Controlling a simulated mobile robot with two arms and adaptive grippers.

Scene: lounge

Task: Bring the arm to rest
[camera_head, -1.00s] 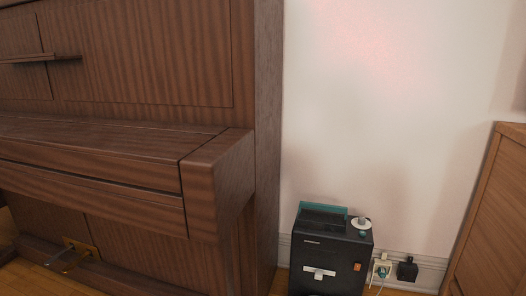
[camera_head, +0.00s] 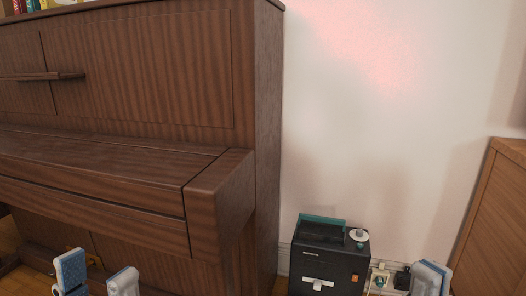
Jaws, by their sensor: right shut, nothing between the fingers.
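My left gripper (camera_head: 97,275) shows at the bottom left, in front of the lower part of the piano. Its two pale fingers with blue-grey pads stand clearly apart, with nothing seen between them. My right gripper (camera_head: 431,276) shows at the bottom right, in front of the wall outlet area. Its fingers are together and hold nothing. Both arms below the fingers are out of the frame.
A dark machine (camera_head: 328,262) stands by the wall, beside plugged sockets (camera_head: 380,277). A wooden cabinet (camera_head: 497,215) is at the right.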

